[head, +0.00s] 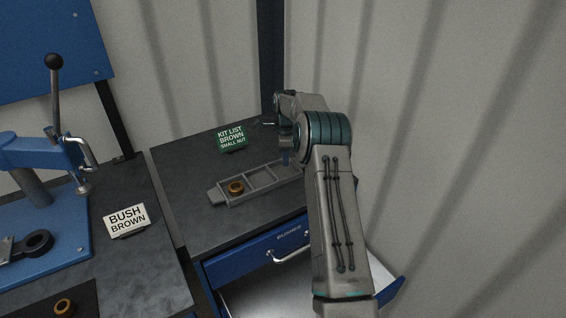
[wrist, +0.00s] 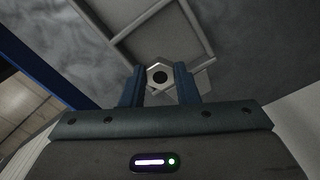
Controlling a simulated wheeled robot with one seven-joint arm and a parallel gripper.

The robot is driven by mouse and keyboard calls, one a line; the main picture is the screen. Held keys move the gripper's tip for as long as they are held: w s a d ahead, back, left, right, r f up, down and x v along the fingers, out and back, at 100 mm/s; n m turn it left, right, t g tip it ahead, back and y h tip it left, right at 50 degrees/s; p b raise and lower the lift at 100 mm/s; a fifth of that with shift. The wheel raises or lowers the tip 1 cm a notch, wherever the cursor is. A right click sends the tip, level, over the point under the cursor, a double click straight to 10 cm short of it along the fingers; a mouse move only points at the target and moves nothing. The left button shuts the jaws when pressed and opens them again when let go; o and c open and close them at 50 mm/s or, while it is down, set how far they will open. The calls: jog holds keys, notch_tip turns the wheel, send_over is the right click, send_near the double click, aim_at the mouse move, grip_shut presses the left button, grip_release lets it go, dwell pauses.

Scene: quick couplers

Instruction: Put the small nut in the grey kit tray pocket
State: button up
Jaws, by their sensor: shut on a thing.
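A small silver hex nut (wrist: 160,75) with a dark round hole sits between the fingertips of my gripper (wrist: 160,88) in the wrist view. My gripper is shut on it. The grey kit tray (head: 216,196) lies on the dark bench top in the head view. Its divider walls also show just beyond the nut in the wrist view (wrist: 150,14). My gripper (head: 286,158) is at the right end of the tray in the head view, mostly hidden by my arm. The nut is hidden there. I cannot tell how high it is above the tray floor.
A brown bush (head: 236,188) sits in the tray's left pocket. A green sign (head: 231,139) reading "kit list brown small nut" stands behind the tray. At left are a blue press (head: 40,180), a "bush brown" sign (head: 126,220) and another brown bush (head: 64,307). A blue drawer (head: 255,256) is below.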

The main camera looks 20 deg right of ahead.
aim_at(283, 172)
jog(key=shift+w+a+f, duration=0.25)
jog(key=shift+w+a, duration=0.05)
jog(key=shift+w, duration=0.15)
jog(key=shift+f+p, duration=0.55)
jog(key=shift+f, duration=1.6)
jog(key=o, duration=1)
jog(key=shift+o, duration=0.2)
